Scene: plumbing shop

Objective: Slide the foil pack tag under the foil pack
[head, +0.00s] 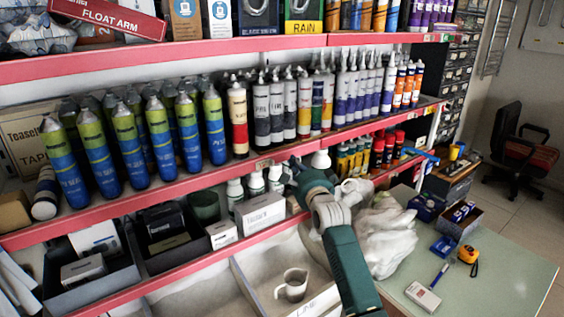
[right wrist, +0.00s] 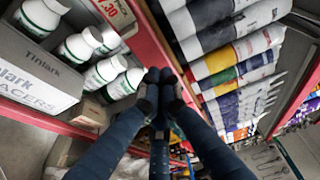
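My right gripper (head: 300,170) reaches up to the red front edge of the middle shelf, seen partly from behind in the head view. In the right wrist view its two dark fingertips (right wrist: 161,84) are together beside that red edge, with nothing visible between them. A price tag (right wrist: 110,12) with red digits is on the shelf edge, up and left of the fingertips; a tag (head: 264,163) also shows on this edge in the head view. I cannot tell which tag is the foil pack's. I cannot make out the foil pack. My left gripper is not in view.
Tubes (head: 276,108) and blue-green cans (head: 159,138) crowd the middle shelf. White-capped bottles (right wrist: 104,71) and a white box (head: 260,213) stand below. A crumpled plastic bag (head: 385,235) is right of my arm. The green counter (head: 500,265) has free room at its right.

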